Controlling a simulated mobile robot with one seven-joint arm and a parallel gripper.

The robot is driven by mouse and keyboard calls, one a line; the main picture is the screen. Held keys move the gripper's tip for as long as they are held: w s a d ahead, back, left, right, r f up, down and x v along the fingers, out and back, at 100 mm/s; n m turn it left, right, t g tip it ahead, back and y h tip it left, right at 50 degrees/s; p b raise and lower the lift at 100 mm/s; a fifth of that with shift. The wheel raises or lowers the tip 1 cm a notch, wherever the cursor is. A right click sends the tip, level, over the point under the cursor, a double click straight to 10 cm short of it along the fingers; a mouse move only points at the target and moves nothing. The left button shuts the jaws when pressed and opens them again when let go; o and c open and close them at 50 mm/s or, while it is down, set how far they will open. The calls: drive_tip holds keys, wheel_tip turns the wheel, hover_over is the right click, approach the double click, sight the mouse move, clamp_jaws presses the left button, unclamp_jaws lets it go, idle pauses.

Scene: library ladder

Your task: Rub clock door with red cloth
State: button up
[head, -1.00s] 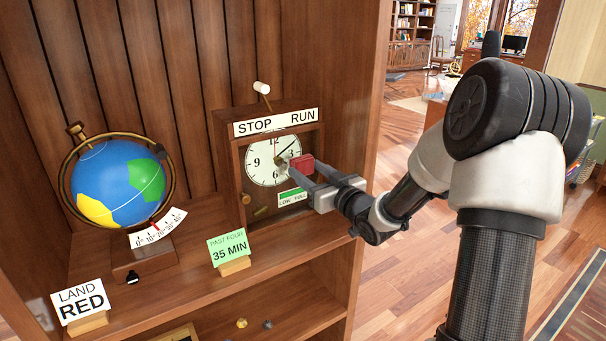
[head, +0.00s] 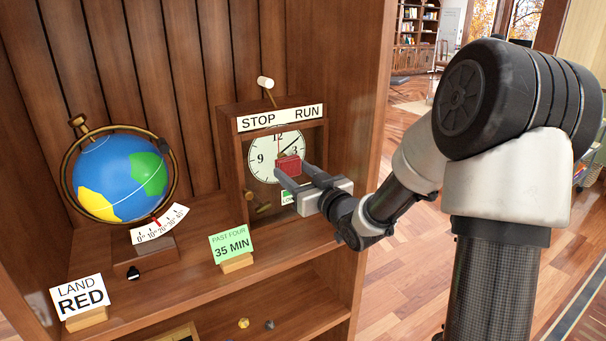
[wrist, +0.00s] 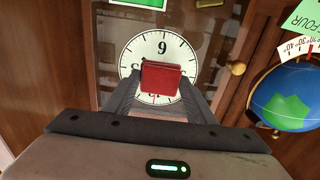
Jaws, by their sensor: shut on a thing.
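The clock (head: 228,160) is a wooden case on the shelf, with a STOP/RUN label (head: 280,117) across its top and a white lever (head: 265,83) above. Its door (wrist: 215,50) looks like a clear pane with a small round knob at its edge, in front of the white dial (head: 262,157). My gripper (head: 287,168) is shut on the red cloth (head: 289,165), a small folded block in front of the lower middle of the dial. In the wrist view the cloth (wrist: 161,78) sits between the fingertips over the dial's centre. Whether it touches the door, I cannot tell.
Left of the clock stands a globe (head: 120,178) on a wooden base. A green 35 MIN card (head: 231,243) and a white LAND RED card (head: 80,297) stand along the shelf's front. The cabinet's side panel (head: 365,130) rises right of the clock.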

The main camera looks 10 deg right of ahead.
drive_tip(key=shift+s+a+r, duration=0.15)
drive_tip(key=shift+s+a, duration=0.05)
drive_tip(key=shift+a, duration=0.3)
drive_tip(key=shift+s+a+r, duration=0.15)
drive_tip(key=shift+a, duration=0.3)
drive_tip(key=w+d, duration=0.2)
drive_tip(key=d, duration=0.5)
drive_tip(key=shift+s+a+b, duration=0.3)
drive_tip(key=shift+a+b, duration=0.15)
drive_tip(key=shift+a, duration=0.75)
drive_tip(key=shift+s+a+b, duration=0.35)
drive_tip(key=shift+a+b, duration=0.1)
drive_tip(key=shift+a, duration=0.75)
drive_tip(key=shift+s+a+b, duration=0.3)
drive_tip(key=shift+a+b, duration=0.15)
drive_tip(key=shift+a, duration=0.75)
drive_tip(key=shift+s+d, duration=0.3)
drive_tip(key=shift+s, duration=0.15)
drive_tip(key=shift+v, duration=2.55)
